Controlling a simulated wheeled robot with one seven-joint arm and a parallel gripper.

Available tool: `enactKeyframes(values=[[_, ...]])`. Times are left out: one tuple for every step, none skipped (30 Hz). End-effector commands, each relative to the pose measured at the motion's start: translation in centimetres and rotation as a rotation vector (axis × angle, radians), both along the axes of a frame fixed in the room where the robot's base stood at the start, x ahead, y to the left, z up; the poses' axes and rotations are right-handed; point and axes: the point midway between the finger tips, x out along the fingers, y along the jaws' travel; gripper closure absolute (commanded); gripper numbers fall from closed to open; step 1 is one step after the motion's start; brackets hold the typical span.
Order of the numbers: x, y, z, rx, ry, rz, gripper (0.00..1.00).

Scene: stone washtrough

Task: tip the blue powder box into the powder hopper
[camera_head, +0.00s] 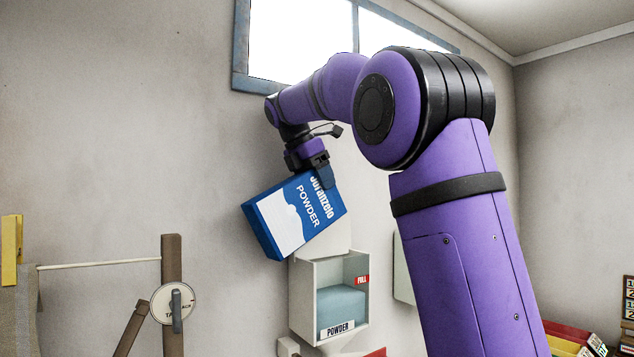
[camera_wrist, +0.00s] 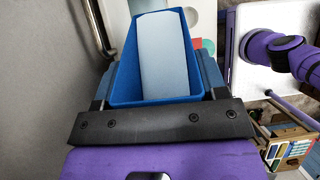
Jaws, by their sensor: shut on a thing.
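The blue powder box (camera_head: 293,215), with a white panel and "POWDER" lettering, hangs tilted in the head view, its lower left corner pointing down. My gripper (camera_head: 322,172) is shut on its upper right part. In the wrist view the box (camera_wrist: 116,82) sits between the fingers of my gripper (camera_wrist: 155,85), with a pale surface inside its blue rim. The powder hopper (camera_head: 306,302), a pale open-fronted or clear-fronted bin labelled "POWDER", is on the wall below the box. Pale blue powder (camera_head: 341,306) shows in it, its top a little below the red "FULL" tag (camera_head: 362,280).
A brown wooden post (camera_head: 172,255) with a round dial (camera_head: 173,303) and a pale rod (camera_head: 100,264) stand at lower left. A window (camera_head: 300,38) is above. Stacked coloured items (camera_head: 573,338) lie at lower right. The wall left of the box is clear.

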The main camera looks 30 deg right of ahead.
Motion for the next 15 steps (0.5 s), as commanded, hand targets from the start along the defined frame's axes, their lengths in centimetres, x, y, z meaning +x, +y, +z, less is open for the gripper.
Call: enactKeyframes(values=[[-0.02, -0.01, 0.06, 0.0, -0.001, 0.0, 1.0], [-0.02, -0.01, 0.06, 0.0, -0.001, 0.0, 1.0], [-0.02, -0.02, 0.05, 0.001, -0.001, -0.001, 1.0], [-0.02, -0.03, 0.05, 0.001, -0.001, -0.001, 1.0], [-0.02, -0.04, 0.03, 0.002, -0.001, -0.001, 1.0], [-0.02, -0.05, 0.01, 0.004, -0.001, -0.001, 1.0], [-0.02, -0.07, -0.03, 0.007, -0.001, 0.0, 1.0], [-0.01, -0.09, -0.07, 0.01, -0.001, 0.0, 1.0], [-0.02, -0.13, -0.12, 0.014, -0.001, 0.0, 1.0], [-0.02, -0.16, -0.16, 0.018, -0.001, -0.001, 1.0], [-0.01, -0.2, -0.22, 0.022, 0.0, -0.001, 1.0], [-0.02, -0.27, -0.3, 0.028, 0.001, -0.001, 1.0], [-0.02, -0.33, -0.37, 0.034, 0.001, -0.001, 1.0], [-0.03, -0.38, -0.45, 0.04, 0.001, -0.002, 1.0], [-0.02, -0.46, -0.55, 0.048, 0.001, -0.002, 1.0]])
